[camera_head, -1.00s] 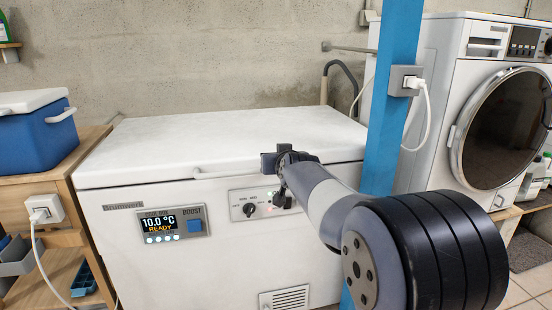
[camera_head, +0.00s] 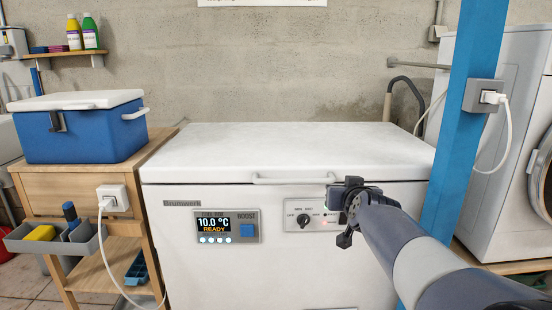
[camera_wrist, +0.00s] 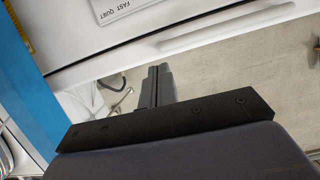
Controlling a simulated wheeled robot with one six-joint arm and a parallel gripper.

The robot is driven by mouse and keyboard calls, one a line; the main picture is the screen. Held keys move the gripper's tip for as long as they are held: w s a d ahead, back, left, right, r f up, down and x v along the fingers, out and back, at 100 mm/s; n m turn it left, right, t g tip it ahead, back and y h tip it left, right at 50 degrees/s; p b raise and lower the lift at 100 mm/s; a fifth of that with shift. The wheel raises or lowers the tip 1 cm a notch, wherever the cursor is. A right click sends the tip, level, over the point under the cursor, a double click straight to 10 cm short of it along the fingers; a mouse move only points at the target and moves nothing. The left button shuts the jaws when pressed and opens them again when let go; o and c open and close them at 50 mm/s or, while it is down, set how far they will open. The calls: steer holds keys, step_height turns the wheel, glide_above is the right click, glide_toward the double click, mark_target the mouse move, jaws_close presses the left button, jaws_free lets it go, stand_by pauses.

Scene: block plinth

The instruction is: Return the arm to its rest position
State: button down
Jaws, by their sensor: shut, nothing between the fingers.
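My arm reaches in from the lower right in the head view, and my gripper (camera_head: 350,195) is in front of the white chest freezer (camera_head: 270,265). It is just right of the dial panel (camera_head: 303,221), near the right end of the lid handle (camera_head: 290,179). In the wrist view, my gripper's two dark fingers (camera_wrist: 157,80) are together with nothing between them. The freezer lid is closed. Its display (camera_head: 214,226) reads 10.0 °C READY.
A blue post (camera_head: 462,120) with a plugged socket (camera_head: 484,96) stands right of the freezer, close to my arm. A washing machine (camera_head: 505,150) is behind it. On the left, a blue cooler (camera_head: 82,130) sits on a wooden cabinet (camera_head: 90,190) with a grey tray (camera_head: 55,240) at its front.

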steer(key=p, duration=0.3)
glide_toward(336, 169)
steer(key=w+a, duration=0.2)
steer(key=w, duration=0.1)
steer(key=shift+d+b, duration=0.2)
steer(key=shift+b, duration=0.15)
